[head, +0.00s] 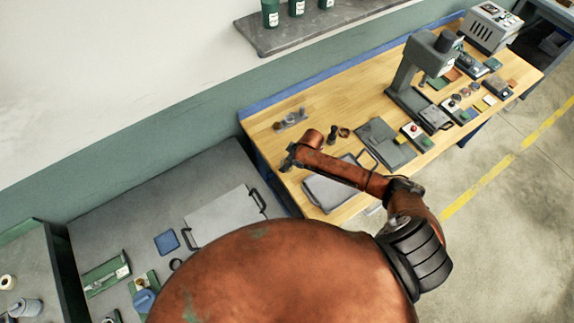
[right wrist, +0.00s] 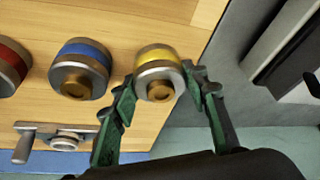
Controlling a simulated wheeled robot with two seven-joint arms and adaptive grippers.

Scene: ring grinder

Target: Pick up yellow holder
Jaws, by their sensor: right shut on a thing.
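The yellow holder (right wrist: 158,72) is a metal cylinder with a yellow band and a brass-coloured end, seen in the right wrist view. My right gripper (right wrist: 160,82) has its green fingers on either side of it, shut on it. Whether the holder touches the table or hangs just above it, I cannot tell. In the head view my right gripper (head: 288,160) is over the left end of the wooden table, and the yellow holder cannot be made out there. My left gripper is not in view.
A blue-banded holder (right wrist: 80,68) and a red-banded holder (right wrist: 12,68) stand left of the yellow one. A small metal part with a handle (right wrist: 60,138) lies near the table edge. Beside the wooden table (head: 352,118) is a grey bench (head: 120,195). A grey press (head: 425,62) stands farther right.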

